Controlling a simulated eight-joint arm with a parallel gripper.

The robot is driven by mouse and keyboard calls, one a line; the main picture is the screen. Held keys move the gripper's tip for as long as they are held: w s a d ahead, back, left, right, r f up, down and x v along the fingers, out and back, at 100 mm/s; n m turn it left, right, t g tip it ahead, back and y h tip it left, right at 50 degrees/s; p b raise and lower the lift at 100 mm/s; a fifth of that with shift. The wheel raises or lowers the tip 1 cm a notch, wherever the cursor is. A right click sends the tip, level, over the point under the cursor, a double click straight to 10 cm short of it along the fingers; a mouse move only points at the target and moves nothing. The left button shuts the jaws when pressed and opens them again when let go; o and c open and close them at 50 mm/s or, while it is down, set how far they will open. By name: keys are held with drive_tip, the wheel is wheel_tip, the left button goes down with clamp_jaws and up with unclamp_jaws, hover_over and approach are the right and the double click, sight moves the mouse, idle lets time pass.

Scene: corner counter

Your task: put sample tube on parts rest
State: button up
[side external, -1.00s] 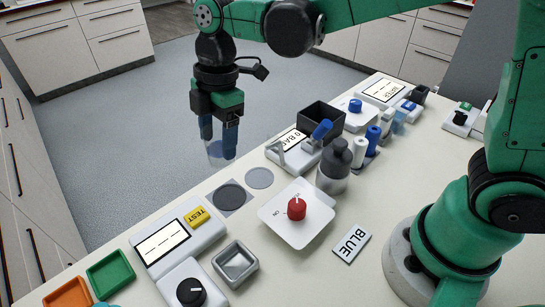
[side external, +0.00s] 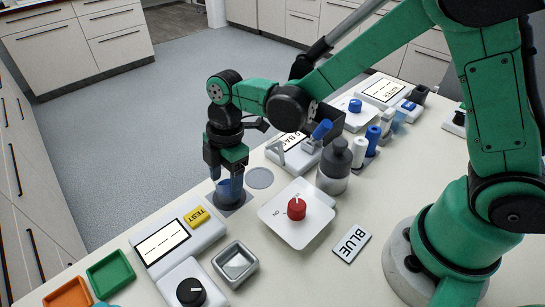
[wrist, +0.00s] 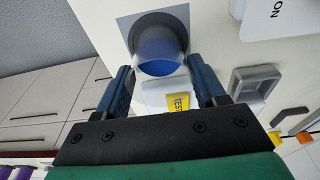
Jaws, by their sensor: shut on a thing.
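My gripper (side external: 226,170) is shut on a clear round vessel with blue in it (side external: 229,188). The vessel is low over the dark round pad (wrist: 155,22) on a grey square beside the test device. I cannot tell if its base touches the pad. In the wrist view the vessel (wrist: 158,55) sits between the two fingers. Several white and blue capped bottles (side external: 373,138) stand in a row at the back; I cannot tell if one is the sample tube. No label marks a parts rest. A bare light grey disc (side external: 260,178) lies just behind my gripper.
The test device (side external: 178,240) and a square grey tray (side external: 235,263) are in front. Green (side external: 110,273) and orange bins are at front left.

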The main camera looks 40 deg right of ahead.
drive_tip(key=shift+f, duration=0.15)
drive_tip(key=o, duration=1.4)
wheel_tip(320, 180, up, 11)
drive_tip(key=d, duration=0.2)
drive_tip(key=shift+s+d+m+t+h, duration=0.3)
drive_tip(key=shift+s+d+m+t, duration=1.2)
drive_tip(key=shift+m, duration=1.5)
drive_tip(key=shift+s+d+m+t+h, duration=0.3)
drive_tip(key=shift+s+d+m+t, duration=0.65)
drive_tip(key=shift+d+m, duration=1.65)
drive_tip(key=shift+s+d+m+t+h, duration=0.3)
drive_tip(key=shift+s+d+m+t, duration=1)
drive_tip(key=shift+m, duration=2.1)
drive_tip(key=shift+w, duration=0.1)
